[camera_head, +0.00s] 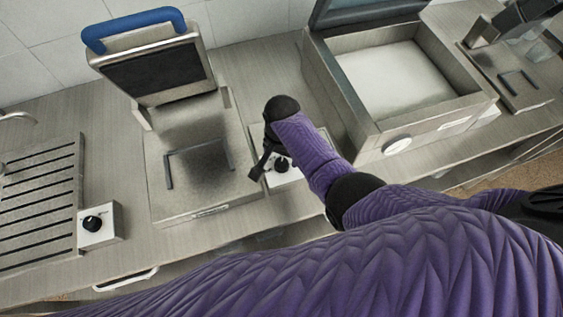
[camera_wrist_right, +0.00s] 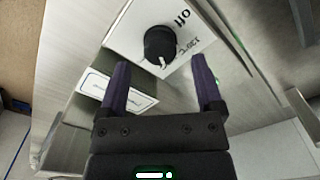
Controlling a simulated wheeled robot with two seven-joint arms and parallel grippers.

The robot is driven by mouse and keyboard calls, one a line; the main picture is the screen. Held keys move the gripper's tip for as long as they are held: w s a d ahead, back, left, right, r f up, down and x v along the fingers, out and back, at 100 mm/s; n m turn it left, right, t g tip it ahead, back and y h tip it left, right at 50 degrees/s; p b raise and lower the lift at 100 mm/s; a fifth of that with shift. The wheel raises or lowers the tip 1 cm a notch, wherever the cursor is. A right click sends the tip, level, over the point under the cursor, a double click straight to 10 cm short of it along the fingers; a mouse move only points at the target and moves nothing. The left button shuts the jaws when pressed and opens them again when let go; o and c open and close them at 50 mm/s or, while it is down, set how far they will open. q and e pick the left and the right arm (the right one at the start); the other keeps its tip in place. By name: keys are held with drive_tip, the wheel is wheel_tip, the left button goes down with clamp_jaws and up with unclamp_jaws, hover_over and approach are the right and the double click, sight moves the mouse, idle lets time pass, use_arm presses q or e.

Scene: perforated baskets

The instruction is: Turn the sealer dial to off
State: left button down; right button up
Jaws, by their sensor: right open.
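A black dial (camera_wrist_right: 160,43) sits on a white panel (camera_wrist_right: 125,28) printed with "off" and "120°C". The "off" print is above and right of the dial in the right wrist view. Its white pointer mark is on the side toward my fingers, away from "off". In the head view the dial (camera_head: 282,165) is on a small white box (camera_head: 290,178), partly behind my right arm. My right gripper (camera_wrist_right: 162,88) is open and empty, its two fingers apart and short of the dial. In the head view the right gripper (camera_head: 262,168) is beside the dial. My left gripper is not in view.
Left of the dial box stands a metal press (camera_head: 205,205) with a raised blue-handled lid (camera_head: 135,28). A metal chamber (camera_head: 440,120) with an open lid and round gauge is at right. Another white box (camera_head: 100,236) with a black dial (camera_head: 93,222) is at left, beside a slatted grill (camera_head: 40,200).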

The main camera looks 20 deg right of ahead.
sight(282, 164)
wheel_tip(282, 164, down, 3)
drive_tip(key=shift+r+b, duration=0.1)
drive_tip(key=shift+b, duration=0.3)
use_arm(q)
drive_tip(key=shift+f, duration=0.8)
use_arm(e)
clamp_jaws()
